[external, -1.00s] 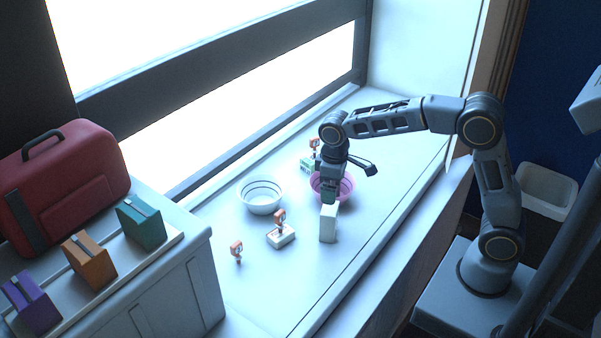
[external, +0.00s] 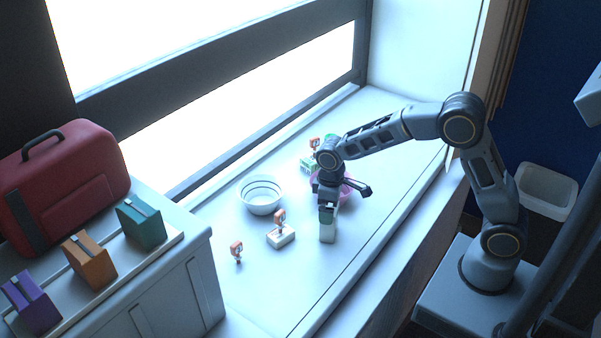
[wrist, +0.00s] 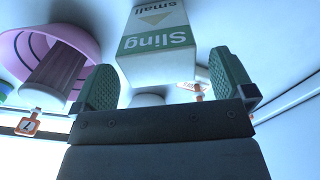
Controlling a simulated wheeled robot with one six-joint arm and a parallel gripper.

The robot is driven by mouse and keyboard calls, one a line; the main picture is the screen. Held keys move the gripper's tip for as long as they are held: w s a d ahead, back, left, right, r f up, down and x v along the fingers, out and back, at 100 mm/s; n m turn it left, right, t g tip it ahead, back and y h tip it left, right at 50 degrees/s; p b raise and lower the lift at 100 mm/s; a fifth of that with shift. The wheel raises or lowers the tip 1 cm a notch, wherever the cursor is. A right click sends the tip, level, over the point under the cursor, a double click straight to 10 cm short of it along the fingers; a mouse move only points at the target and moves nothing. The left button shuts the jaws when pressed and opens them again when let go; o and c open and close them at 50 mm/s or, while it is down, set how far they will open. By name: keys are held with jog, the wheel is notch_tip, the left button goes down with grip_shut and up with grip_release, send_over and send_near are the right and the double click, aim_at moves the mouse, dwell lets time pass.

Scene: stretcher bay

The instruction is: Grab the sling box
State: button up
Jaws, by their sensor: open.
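The sling box (external: 328,233) is a white upright carton on the pale window ledge. In the wrist view the sling box (wrist: 157,45) shows a green band reading "Sling" and the word "small". My gripper (external: 328,207) is at the top of the box from above. In the wrist view my gripper (wrist: 166,75) is open, with one green pad on each side of the box's near end. A gap shows at the left pad; I cannot tell whether the right pad touches. The box's top is partly hidden by my gripper in the external view.
A pink bowl (external: 347,187) stands close behind the box, partly hidden by my gripper. The ledge's front strip is clear.

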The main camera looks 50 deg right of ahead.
jog(key=shift+d+f+p, duration=0.1)
jog(key=shift+f+p, duration=0.2)
jog(key=shift+f, duration=1.5)
jog(key=c, duration=0.9)
jog(key=shift+c, duration=0.3)
jog(key=shift+r, duration=0.15)
